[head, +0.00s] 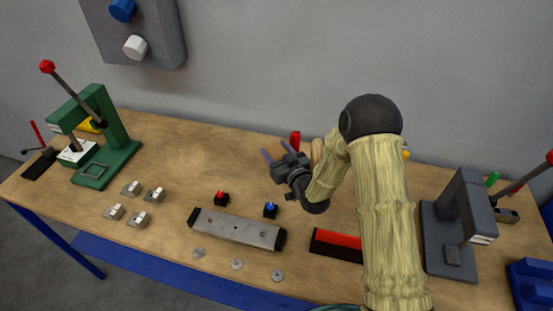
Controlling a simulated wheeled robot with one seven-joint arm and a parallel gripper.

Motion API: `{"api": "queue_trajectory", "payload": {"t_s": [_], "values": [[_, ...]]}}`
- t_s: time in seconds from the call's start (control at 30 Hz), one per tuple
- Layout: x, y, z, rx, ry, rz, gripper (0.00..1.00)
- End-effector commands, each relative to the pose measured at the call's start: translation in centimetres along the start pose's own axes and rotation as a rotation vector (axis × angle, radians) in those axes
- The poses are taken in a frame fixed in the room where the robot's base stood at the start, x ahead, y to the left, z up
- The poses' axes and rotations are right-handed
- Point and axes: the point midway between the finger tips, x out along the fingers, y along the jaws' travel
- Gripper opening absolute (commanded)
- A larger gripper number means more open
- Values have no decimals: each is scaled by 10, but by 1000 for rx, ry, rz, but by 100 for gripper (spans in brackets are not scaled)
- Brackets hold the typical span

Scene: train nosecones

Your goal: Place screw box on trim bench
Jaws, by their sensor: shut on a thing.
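A wooden-topped bench (180,150) with a blue frame runs across the view; I cannot tell whether it is the trim bench. My gripper (276,151) is over the back middle of this bench, its two purple fingers pointing up and left. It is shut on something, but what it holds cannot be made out. No screw box can be picked out for certain. A blue bin (532,286) stands at the right front corner, away from my gripper.
A green press (112,140) stands at left and a grey press (455,225) at right. Several small metal blocks (154,194), a long metal bar (236,229), a blue button (270,209) and a red-and-black tray (337,245) lie between. The back left-centre is clear.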

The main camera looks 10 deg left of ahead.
Motion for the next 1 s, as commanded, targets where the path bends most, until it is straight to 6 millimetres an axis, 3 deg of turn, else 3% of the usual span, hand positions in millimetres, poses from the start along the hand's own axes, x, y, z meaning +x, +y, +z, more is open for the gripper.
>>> {"api": "queue_trajectory", "payload": {"t_s": [0.27,0.63,1.0], "values": [[0,0,0,0,3,0,13],[0,0,37,0,2,1,13],[0,0,41,-1,3,0,13]]}}
